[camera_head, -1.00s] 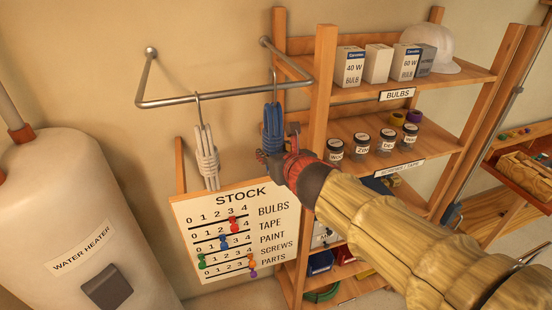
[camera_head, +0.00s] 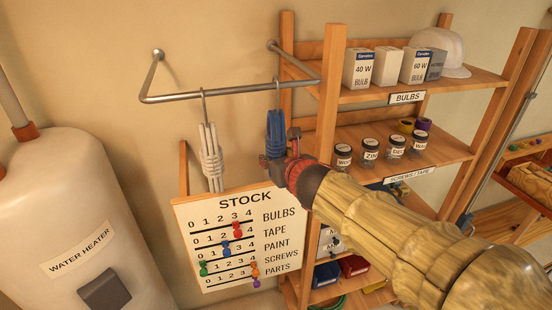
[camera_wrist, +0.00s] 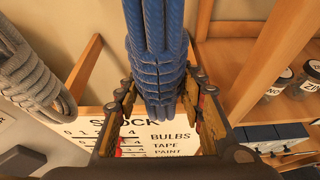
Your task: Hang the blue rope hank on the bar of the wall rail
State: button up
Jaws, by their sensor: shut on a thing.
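The blue rope hank (camera_head: 275,132) hangs upright beneath a thin metal hook. My gripper (camera_head: 279,168) is shut on its lower part; the wrist view also shows the hank (camera_wrist: 156,50) between the two fingers (camera_wrist: 158,112). The wall rail's bar (camera_head: 230,92) crosses just below the top of the blue hank's hook. The hook overlaps the bar in the head view, near its right end; I cannot tell whether the bar bears the hank's weight. The hook is out of sight in the wrist view.
A white rope hank (camera_head: 210,158) hangs from the bar to the left. A stock board (camera_head: 240,235) is below, and a wooden shelf unit (camera_head: 330,110) with boxes and jars stands close on the right. A water heater (camera_head: 70,215) is at left.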

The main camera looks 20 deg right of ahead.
jog(key=shift+f, duration=0.15)
jog(key=o, duration=1.4)
jog(key=shift+o, duration=0.2)
jog(key=shift+f, duration=0.1)
